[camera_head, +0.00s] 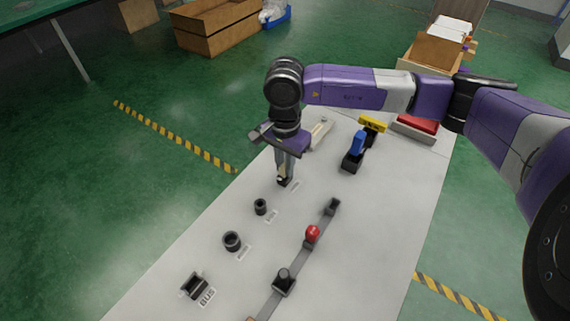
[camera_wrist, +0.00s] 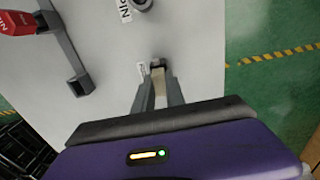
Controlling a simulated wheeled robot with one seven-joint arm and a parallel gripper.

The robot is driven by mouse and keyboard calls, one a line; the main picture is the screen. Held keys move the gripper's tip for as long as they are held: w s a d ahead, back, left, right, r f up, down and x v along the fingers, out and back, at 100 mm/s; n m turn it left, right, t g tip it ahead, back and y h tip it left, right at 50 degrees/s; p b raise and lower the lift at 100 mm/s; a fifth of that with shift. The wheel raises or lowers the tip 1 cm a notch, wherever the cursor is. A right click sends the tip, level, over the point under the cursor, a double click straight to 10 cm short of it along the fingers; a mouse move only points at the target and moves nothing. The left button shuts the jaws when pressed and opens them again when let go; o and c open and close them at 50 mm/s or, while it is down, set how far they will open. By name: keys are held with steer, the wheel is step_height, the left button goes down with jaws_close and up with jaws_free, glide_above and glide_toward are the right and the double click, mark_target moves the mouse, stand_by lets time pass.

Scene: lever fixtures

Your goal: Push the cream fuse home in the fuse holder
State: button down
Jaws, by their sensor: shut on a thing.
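My gripper (camera_head: 284,176) points down over the grey panel, with its fingertips at a small dark holder. In the wrist view my gripper (camera_wrist: 159,92) has its two fingers closed around a cream fuse (camera_wrist: 159,84). The far end of the fuse meets the black fuse holder (camera_wrist: 157,63). In the head view the fuse holder (camera_head: 282,183) is mostly covered by the fingertips, and the fuse between the fingers is hard to make out. I cannot tell how deep the fuse sits.
Two round black sockets (camera_head: 260,207) (camera_head: 232,241) and a black bracket (camera_head: 194,287) stand nearer on the panel. A grey rail with a red knob (camera_head: 312,233) runs to the right. A blue lever (camera_head: 357,144) and a cream-coloured fixture (camera_head: 320,132) stand behind.

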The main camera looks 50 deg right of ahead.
steer(key=shift+f, duration=0.25)
steer(key=c, duration=1.3)
jaws_free()
steer(key=shift+r+b, duration=0.65)
steer(key=shift+r, duration=3.25)
